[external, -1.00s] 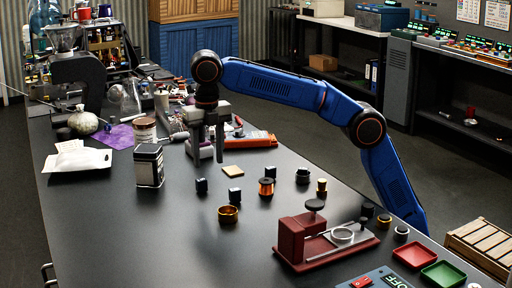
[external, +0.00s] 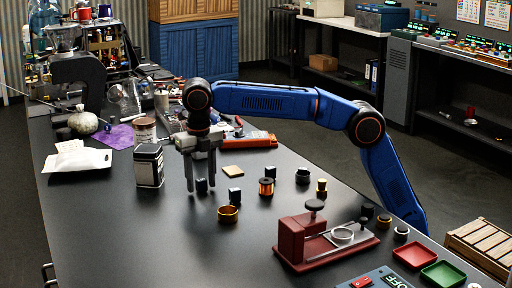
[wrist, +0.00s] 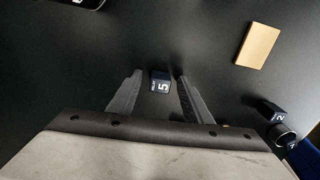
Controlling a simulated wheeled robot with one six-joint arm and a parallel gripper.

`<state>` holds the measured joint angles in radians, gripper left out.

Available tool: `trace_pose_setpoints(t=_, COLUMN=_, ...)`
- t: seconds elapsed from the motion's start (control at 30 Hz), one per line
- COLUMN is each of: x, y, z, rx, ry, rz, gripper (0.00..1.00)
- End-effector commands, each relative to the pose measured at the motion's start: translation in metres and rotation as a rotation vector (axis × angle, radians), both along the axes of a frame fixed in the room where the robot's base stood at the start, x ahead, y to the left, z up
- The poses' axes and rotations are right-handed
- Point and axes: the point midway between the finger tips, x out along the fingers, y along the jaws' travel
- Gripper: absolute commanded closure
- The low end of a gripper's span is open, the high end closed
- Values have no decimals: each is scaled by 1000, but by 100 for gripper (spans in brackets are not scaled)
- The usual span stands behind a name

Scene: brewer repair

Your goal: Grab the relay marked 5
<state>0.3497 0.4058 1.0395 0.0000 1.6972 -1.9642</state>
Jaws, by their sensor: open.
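The relay marked 5 is a small black cube (wrist: 160,83) with a white 5 on it; in the wrist view it sits on the table between my open fingers, near their tips. In the external view the same relay (external: 201,187) stands on the black table beside my gripper (external: 202,190), whose fingers point down around it, apart. My gripper also shows in the wrist view (wrist: 157,76), open and empty. Another black cube, marked 2 (wrist: 270,109), lies to the right; it also shows in the external view (external: 235,196).
A beige square block (wrist: 257,45) lies at the upper right in the wrist view. A dark canister (external: 149,166) stands left of my gripper in the external view. A brass ring (external: 228,214) and a copper coil (external: 266,187) stand to the right. The front left table is clear.

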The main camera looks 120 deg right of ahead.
Motion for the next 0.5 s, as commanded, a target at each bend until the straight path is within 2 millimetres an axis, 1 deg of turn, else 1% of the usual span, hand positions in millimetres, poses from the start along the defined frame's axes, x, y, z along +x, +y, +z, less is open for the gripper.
trace_pose_setpoints(t=0.1, x=0, y=0, z=-4, rx=0, ry=-1, rz=0, gripper=55)
trace_pose_setpoints(t=0.27, x=0, y=0, z=-4, rx=0, ry=-1, rz=0, gripper=55)
trace_pose_setpoints(t=0.3, x=0, y=0, z=-4, rx=0, ry=-1, rz=0, gripper=57)
trace_pose_setpoints(t=0.37, x=0, y=0, z=-4, rx=0, ry=-1, rz=0, gripper=71)
trace_pose_setpoints(t=0.4, x=0, y=0, z=-4, rx=0, ry=-1, rz=0, gripper=81)
trace_pose_setpoints(t=0.47, x=0, y=0, z=-4, rx=0, ry=-1, rz=0, gripper=95)
trace_pose_setpoints(t=0.5, x=0, y=0, z=-4, rx=0, ry=-1, rz=0, gripper=99)
